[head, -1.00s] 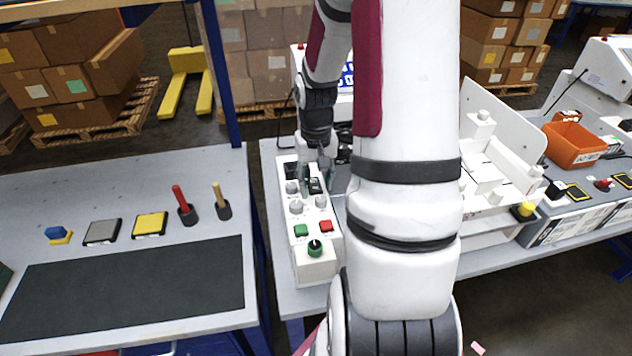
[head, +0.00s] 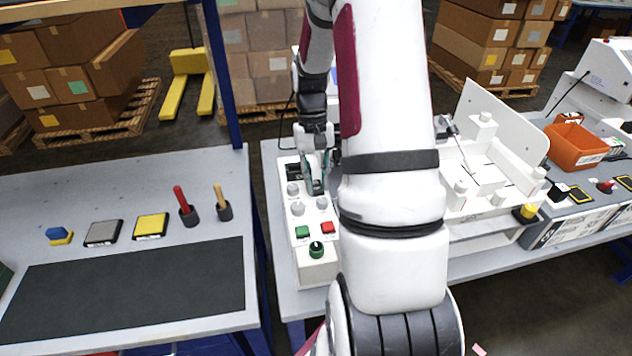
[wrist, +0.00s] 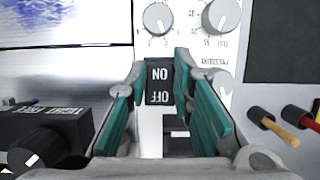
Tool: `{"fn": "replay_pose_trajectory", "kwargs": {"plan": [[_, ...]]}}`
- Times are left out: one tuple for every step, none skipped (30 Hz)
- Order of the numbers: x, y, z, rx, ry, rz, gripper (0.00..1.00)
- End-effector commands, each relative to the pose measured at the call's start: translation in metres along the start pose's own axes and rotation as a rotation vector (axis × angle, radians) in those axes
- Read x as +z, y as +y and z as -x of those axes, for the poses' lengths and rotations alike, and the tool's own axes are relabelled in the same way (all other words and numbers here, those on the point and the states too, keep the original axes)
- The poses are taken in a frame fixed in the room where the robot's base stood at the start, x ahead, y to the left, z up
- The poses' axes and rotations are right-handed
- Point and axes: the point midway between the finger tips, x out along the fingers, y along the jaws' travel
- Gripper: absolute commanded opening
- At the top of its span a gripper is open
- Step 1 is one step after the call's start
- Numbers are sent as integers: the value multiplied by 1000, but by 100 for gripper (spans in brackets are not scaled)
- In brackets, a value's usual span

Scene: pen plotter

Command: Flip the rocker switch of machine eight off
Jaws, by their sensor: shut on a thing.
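The black rocker switch (wrist: 159,84) is marked ON and OFF, upside down in the wrist view, with ON at the far end. It sits on a white control panel (head: 318,270). My gripper (wrist: 163,68) has its green-padded fingers on both sides of the rocker, tips against it or very close. In the head view my gripper (head: 316,188) points down over the panel and hides most of the rocker. I cannot read a machine number on this panel.
Grey knobs (wrist: 157,18) stand close beyond the fingertips. A black box with a knob (wrist: 38,150) is left in the wrist view. The panel's green button (head: 303,232), red button (head: 328,227) and green knob (head: 316,250) are nearer the front. A bench with a dark mat (head: 130,290) lies left.

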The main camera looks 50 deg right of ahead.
Motion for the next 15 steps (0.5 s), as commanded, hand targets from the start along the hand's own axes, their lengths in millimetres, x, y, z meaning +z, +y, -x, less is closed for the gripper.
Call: {"fn": "replay_pose_trajectory", "kwargs": {"plan": [[-1, 0, -1, 0, -14, -2, 0], [-1, 0, -1, 0, -18, -1, 0], [-1, 0, -1, 0, -22, -1, 0], [-1, 0, -1, 0, -23, -1, 0], [0, 0, 0, 0, -24, -1, 0], [0, 0, 0, 0, -24, -1, 0], [0, 0, 0, 0, -24, -1, 0], [0, 0, 0, 0, -24, -1, 0], [0, 0, 0, 0, -24, -1, 0], [0, 0, 0, 0, -24, -1, 0], [0, 0, 0, 0, -24, -1, 0], [0, 0, 0, 0, -23, -1, 24], [0, 0, 0, 0, -23, -1, 31], [0, 0, 0, 0, -23, -1, 37], [0, 0, 0, 0, -23, -1, 42]]}}
